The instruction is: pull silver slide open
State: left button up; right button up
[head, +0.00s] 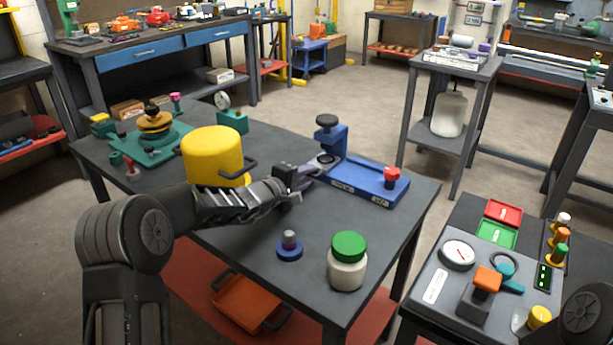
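A blue fixture (368,183) lies on the dark workbench, with an upright blue bracket, a black knob (327,121) on top and a red knob (391,176) at its right end. A small silver part (326,159), perhaps the slide, shows at the foot of the bracket. My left gripper (308,173) reaches in from the left, with its fingertips at the left end of the fixture, by the silver part. The fingertips are small and dark, so I cannot tell whether they touch or hold it. My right gripper is out of view.
A green-lidded jar (347,262) and a small blue-based peg (289,247) stand nearer the front edge. A green fixture (150,143) is at the left. A control panel (470,275) is on the right table.

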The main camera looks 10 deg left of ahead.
pick_arm(q)
grip_shut()
dwell(1.2)
